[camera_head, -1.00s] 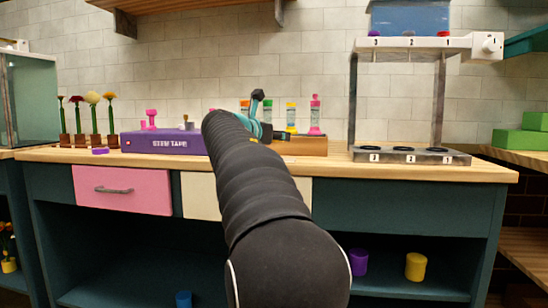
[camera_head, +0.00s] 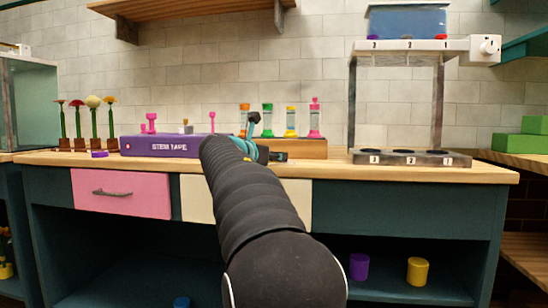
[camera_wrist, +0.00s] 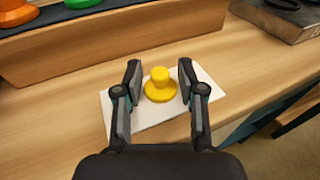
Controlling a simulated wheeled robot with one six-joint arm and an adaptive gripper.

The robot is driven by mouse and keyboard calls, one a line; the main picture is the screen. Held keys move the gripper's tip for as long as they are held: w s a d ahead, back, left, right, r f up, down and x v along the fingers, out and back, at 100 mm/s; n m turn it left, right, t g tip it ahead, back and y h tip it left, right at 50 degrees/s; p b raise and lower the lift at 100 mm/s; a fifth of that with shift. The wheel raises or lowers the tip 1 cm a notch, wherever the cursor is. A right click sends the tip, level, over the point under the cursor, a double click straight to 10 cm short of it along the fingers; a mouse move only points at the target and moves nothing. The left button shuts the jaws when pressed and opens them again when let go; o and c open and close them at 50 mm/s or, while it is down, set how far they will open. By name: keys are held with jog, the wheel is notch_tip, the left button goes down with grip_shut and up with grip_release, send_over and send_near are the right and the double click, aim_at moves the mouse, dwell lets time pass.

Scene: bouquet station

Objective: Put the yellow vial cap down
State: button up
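The yellow vial cap (camera_wrist: 160,88) stands upright, knob up, on a white card (camera_wrist: 150,118) on the wooden worktop in the wrist view. My gripper (camera_wrist: 161,76) is open around the cap, one finger on each side of its knob, with narrow gaps showing. In the head view my gripper (camera_head: 262,152) is low over the worktop in front of the vial rack (camera_head: 305,148); the cap and card are hidden there.
Several vials, including a yellow one (camera_head: 290,121), stand in the rack just behind my gripper. A purple stem tape box (camera_head: 160,145) is to the left. A numbered stand (camera_head: 410,158) is to the right, with bare worktop between.

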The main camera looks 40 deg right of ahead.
jog(key=shift+o, duration=0.5)
jog(key=shift+r, duration=0.2)
jog(key=v, duration=1.2)
jog(key=shift+p, duration=0.45)
jog(key=shift+f, duration=0.15)
jog(key=s+a+f+m+y, duration=0.5)
jog(key=s+a+f+m, duration=0.2)
jog(key=f, duration=0.4)
jog(key=s+a+f+m+y, duration=0.5)
jog(key=s+a+f+m, duration=0.2)
jog(key=s+a+f, duration=0.3)
jog(key=s+a+f+m+y, duration=0.5)
jog(key=s+a+f+m, duration=0.2)
jog(key=f, duration=0.7)
jog(key=s+a, duration=0.1)
jog(key=s, duration=0.1)
jog(key=shift+s+a+m+t, duration=0.15)
jog(key=shift+s+m+t, duration=0.1)
jog(key=shift+m+t, duration=0.05)
